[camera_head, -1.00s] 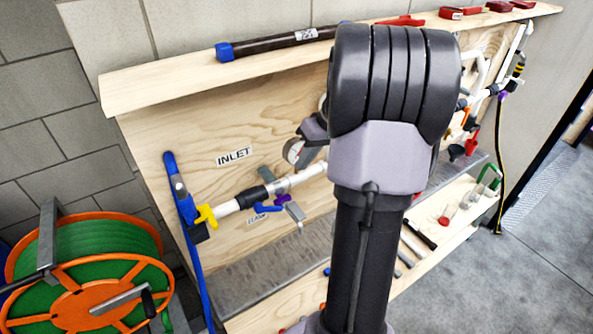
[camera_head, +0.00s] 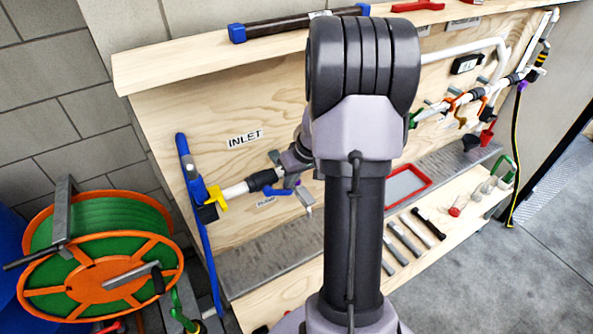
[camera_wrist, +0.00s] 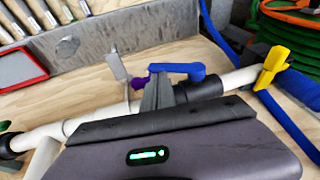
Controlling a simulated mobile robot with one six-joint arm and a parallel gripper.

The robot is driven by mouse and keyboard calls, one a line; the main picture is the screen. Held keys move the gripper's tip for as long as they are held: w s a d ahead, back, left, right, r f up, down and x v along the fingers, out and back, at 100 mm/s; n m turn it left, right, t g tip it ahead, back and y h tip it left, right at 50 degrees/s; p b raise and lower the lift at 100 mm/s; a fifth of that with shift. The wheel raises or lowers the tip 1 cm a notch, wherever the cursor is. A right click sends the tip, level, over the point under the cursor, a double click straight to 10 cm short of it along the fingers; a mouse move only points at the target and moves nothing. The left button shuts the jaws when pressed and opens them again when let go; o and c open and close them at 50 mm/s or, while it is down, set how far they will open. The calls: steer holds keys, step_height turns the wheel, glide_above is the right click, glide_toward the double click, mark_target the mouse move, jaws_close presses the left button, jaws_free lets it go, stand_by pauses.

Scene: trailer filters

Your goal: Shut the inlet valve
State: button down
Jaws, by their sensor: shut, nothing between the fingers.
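The INLET label (camera_head: 245,138) is on the plywood panel above a white pipe (camera_head: 235,190). A yellow handle (camera_head: 216,198) is at the pipe's hose end and also shows in the wrist view (camera_wrist: 273,66). A blue lever (camera_wrist: 178,70) is beside a black pipe fitting (camera_wrist: 200,87), with a purple part (camera_wrist: 138,82) close by. I cannot tell for certain which handle is the inlet valve. My gripper (camera_wrist: 158,90) is shut and empty, its fingertips close by the blue lever. Whether they touch it is unclear. In the head view my wrist partly hides the pipe.
A blue hose (camera_head: 198,225) hangs at the panel's left end. An orange and green hose reel (camera_head: 75,275) stands at left. A shelf (camera_head: 480,222) with several tools and a red-rimmed tray (camera_head: 428,184) is below the panel. A ledge (camera_head: 170,68) runs along the top.

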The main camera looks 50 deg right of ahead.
steer(key=shift+w+a+f, duration=0.1)
steer(key=shift+a+f, duration=0.05)
steer(key=shift+f, duration=0.1)
